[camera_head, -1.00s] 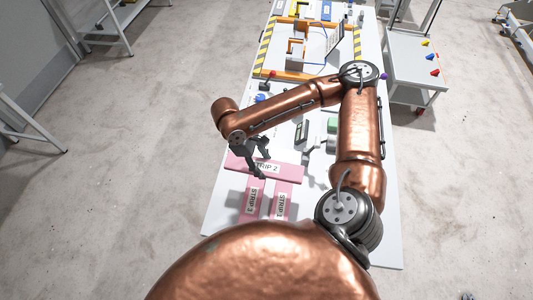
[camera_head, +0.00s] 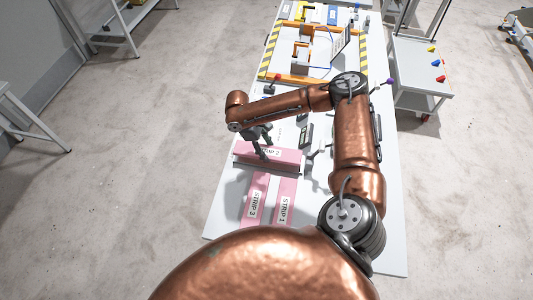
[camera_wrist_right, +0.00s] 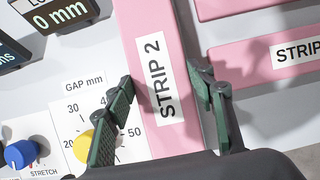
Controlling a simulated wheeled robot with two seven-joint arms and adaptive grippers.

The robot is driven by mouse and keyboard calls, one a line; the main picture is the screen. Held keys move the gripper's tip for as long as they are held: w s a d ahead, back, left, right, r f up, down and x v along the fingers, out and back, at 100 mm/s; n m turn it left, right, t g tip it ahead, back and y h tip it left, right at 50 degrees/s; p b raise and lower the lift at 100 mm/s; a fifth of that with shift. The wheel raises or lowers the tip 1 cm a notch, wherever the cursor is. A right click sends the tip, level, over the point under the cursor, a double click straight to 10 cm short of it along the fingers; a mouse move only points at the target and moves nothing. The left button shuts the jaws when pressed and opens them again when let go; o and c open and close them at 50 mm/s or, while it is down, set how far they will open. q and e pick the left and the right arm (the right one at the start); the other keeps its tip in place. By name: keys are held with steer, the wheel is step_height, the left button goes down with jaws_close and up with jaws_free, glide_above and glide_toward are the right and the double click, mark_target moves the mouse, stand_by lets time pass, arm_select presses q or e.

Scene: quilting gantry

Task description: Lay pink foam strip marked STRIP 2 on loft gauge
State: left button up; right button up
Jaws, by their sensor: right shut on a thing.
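The pink foam strip marked STRIP 2 (camera_head: 285,160) is held crosswise just beyond two other pink strips in the head view. In the right wrist view, STRIP 2 (camera_wrist_right: 163,75) runs between the fingers, its label facing up. My right gripper (camera_head: 262,143) is shut on it, one dark green pad on each side (camera_wrist_right: 168,108). A black readout showing 0 mm (camera_wrist_right: 55,14), its heading cut to "LO", stands at the upper left of the wrist view. I cannot make out the loft gauge's bed clearly; my arm covers part of that area. My left gripper is not in view.
STRIP 3 (camera_head: 253,204) and STRIP 1 (camera_head: 285,206) lie side by side on the white table (camera_head: 222,218). A GAP mm dial with a yellow knob (camera_wrist_right: 78,149) and a blue knob (camera_wrist_right: 20,154) are left of STRIP 2. An orange frame (camera_head: 290,79) stands farther back.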

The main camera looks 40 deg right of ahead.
mark_target(265, 150)
steer(key=shift+f, duration=1.65)
steer(key=shift+f, duration=0.1)
steer(key=o, duration=0.8)
steer(key=shift+c, duration=0.2)
steer(key=shift+w, duration=0.1)
steer(key=v, duration=1.2)
